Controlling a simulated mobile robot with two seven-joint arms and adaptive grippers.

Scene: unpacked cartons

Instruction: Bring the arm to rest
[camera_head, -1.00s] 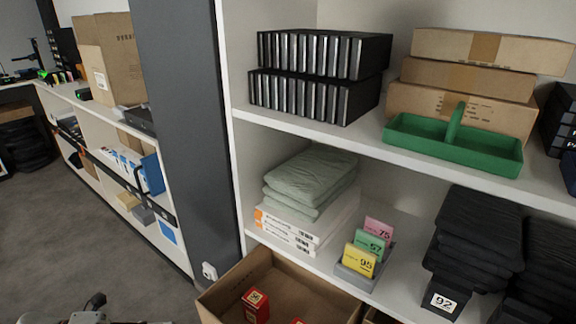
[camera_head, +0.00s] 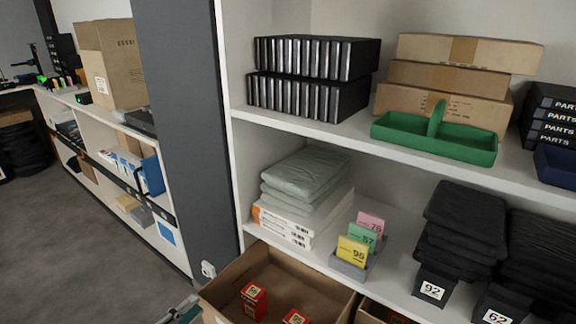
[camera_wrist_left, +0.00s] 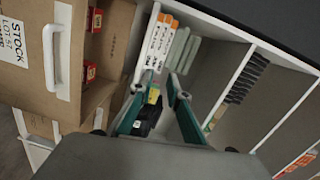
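My left gripper shows at the bottom edge of the head view (camera_head: 180,312), where only a teal finger part is visible, left of the open carton. In the left wrist view my left gripper (camera_wrist_left: 161,76) has its two teal fingers apart with nothing held between them. Shelf goods show beyond the gap. My right gripper is in neither view.
An open carton (camera_head: 228,277) holds red boxes (camera_head: 254,300) below the shelf. The carton wall with a white handle (camera_wrist_left: 57,58) is left of my fingers in the wrist view. A green tray (camera_head: 465,151) sits above. Floor (camera_head: 70,245) is clear at left.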

